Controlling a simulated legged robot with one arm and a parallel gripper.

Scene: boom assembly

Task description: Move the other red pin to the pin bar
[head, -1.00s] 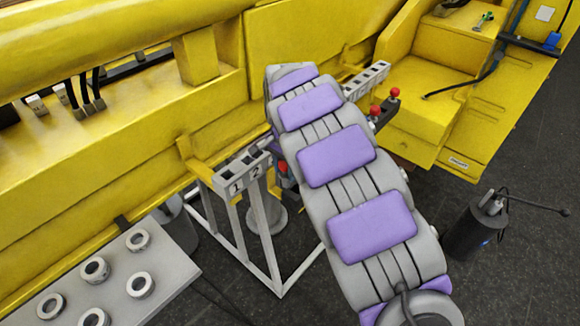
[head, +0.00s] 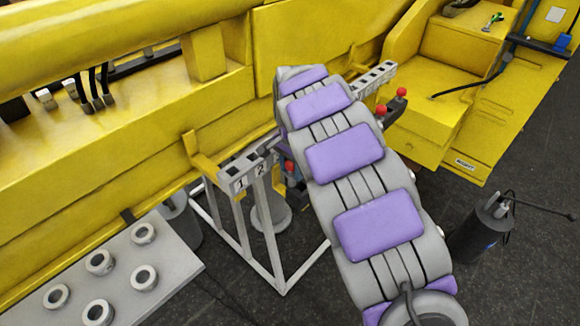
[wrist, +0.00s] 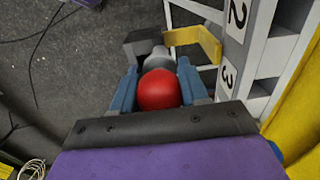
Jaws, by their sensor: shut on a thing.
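The red pin (wrist: 160,90) has a round red head and a grey shank. My gripper (wrist: 158,88) is shut on it, with a blue-grey finger on each side of the head. The red head (head: 290,166) and part of my gripper show at the left edge of my arm in the head view. A pale bar with numbered slots (head: 238,183) runs behind my arm. In the wrist view the numbers 2 and 3 show on the bar (wrist: 228,50), right of the pin. The shank's far end lies near a dark block and a yellow bracket; I cannot tell whether they touch.
Two other red-headed pins (head: 402,92) (head: 381,109) stand right of my arm near the bar's far end. A grey table with several rings (head: 185,262) is at lower left. A dark canister (head: 478,238) stands at right. Yellow machinery (head: 120,150) fills the back.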

